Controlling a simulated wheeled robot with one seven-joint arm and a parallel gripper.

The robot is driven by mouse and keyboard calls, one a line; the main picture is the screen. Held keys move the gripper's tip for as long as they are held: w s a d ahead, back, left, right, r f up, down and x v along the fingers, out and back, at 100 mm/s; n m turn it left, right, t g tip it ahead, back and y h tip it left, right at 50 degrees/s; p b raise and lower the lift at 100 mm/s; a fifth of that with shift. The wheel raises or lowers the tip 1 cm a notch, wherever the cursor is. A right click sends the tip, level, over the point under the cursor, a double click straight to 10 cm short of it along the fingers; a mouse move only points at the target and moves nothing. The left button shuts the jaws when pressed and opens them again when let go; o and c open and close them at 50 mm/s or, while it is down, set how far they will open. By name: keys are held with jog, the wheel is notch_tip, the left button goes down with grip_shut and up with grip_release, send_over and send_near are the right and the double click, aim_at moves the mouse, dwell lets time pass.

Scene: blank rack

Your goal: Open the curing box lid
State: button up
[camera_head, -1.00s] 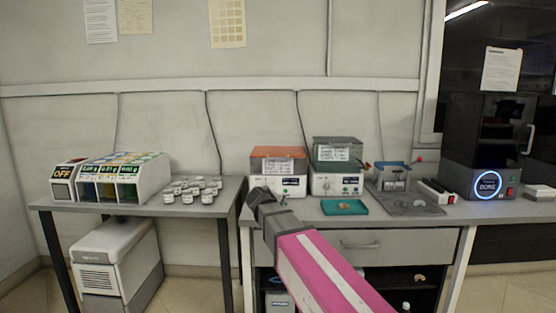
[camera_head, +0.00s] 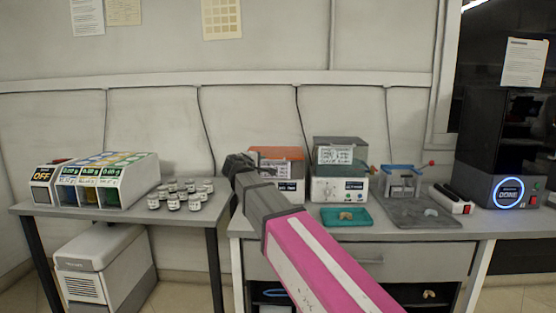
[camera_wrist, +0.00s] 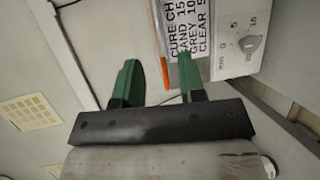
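The curing box with an orange lid (camera_head: 282,153) stands on the right-hand bench, its lid down. My arm partly covers its left side and front. The wrist view shows its white front with a time knob (camera_wrist: 250,43) and a printed label (camera_wrist: 190,28), turned sideways. A thin orange edge (camera_wrist: 161,50) runs beside the label. My gripper (camera_wrist: 158,62) has two green fingers, apart with nothing held between them. Its fingertips are close to the orange edge; I cannot tell if they touch it. In the head view my gripper (camera_head: 247,160) is at the box's upper left.
A similar box with a grey lid (camera_head: 340,143) stands close on the right. A teal tray (camera_head: 340,219) lies in front. Further right are a blue-topped fixture on a grey mat (camera_head: 425,217) and a machine reading DONE (camera_head: 508,193). Several jars (camera_head: 172,203) stand on the left table (camera_head: 90,213).

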aim_at(272, 160)
jog(key=x, duration=1.1)
jog(key=shift+w+d+r, duration=0.1)
jog(key=shift+w, duration=0.2)
jog(key=shift+c, duration=0.3)
grip_shut()
